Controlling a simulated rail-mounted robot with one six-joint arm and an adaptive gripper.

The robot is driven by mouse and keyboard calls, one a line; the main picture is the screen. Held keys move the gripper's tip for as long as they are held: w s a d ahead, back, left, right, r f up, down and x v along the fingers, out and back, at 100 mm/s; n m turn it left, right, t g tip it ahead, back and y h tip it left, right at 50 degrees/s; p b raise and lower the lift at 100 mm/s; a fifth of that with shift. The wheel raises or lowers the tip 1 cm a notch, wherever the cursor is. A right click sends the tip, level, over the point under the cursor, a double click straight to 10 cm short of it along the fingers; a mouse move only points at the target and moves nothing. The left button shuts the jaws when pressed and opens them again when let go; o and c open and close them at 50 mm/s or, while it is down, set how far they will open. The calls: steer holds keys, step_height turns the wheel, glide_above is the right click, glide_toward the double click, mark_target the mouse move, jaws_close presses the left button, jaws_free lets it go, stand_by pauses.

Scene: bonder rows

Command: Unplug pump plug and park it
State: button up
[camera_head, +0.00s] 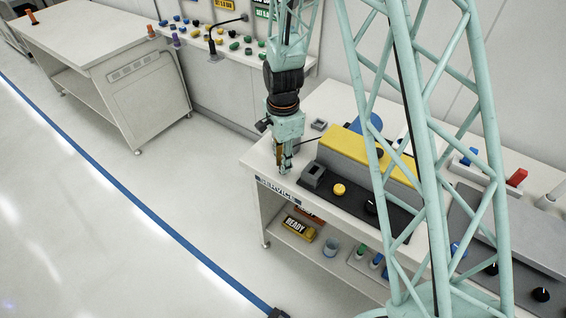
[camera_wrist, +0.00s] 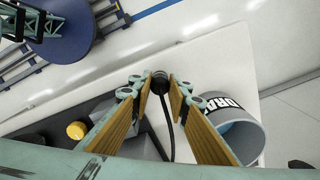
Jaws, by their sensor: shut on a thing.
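My gripper (camera_head: 284,168) points down over the near left corner of the bench, left of the grey socket block (camera_head: 312,177). In the wrist view its tan-padded fingers (camera_wrist: 160,84) are shut on the black pump plug (camera_wrist: 160,77). A black cable (camera_wrist: 168,130) runs from the plug between the fingers. The grey block, partly behind a finger in the wrist view (camera_wrist: 137,143), stands apart from the plug. Fingers largely hide the plug in the head view; I cannot tell whether it touches the bench. A grey-blue cup (camera_wrist: 240,138) with partly visible lettering stands right of the fingers.
The black panel (camera_head: 345,212) carries a yellow button (camera_head: 339,190) and a dark knob (camera_head: 371,207), before a yellow-topped housing (camera_head: 350,150). A small grey square fixture (camera_head: 318,125) sits behind my gripper. Floor lies open left.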

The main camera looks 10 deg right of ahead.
steer(key=shift+f+b, duration=0.45)
steer(key=shift+f, duration=0.15)
stand_by(0.5)
steer(key=o, duration=0.9)
steer(key=shift+r, duration=0.15)
steer(key=shift+r, duration=5.85)
